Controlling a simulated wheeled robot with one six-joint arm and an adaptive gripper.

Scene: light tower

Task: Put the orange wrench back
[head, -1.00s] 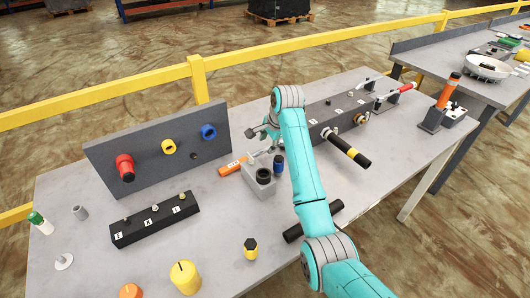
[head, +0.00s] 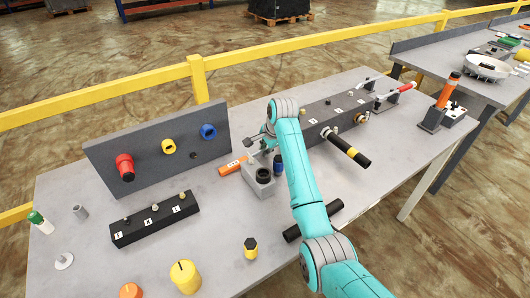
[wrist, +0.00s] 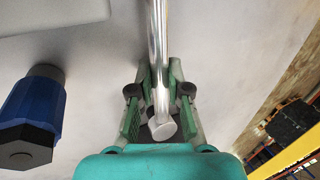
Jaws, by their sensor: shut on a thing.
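An orange bar-shaped piece (head: 231,167), which looks like the wrench's handle, lies on the table behind the grey block (head: 260,184). My gripper (head: 255,142) is just above and behind that block, partly hidden by my arm. In the wrist view, my gripper (wrist: 160,98) is shut on a shiny metal rod (wrist: 158,45) near its round end. The rod runs up out of that view. I cannot tell whether it joins the orange piece.
A blue piece with a black hexagonal end (wrist: 38,115) is left of my gripper. A grey panel (head: 107,160) with coloured fittings stands at the left. A long dark block (head: 325,116) is right of my arm. The table front has clear patches.

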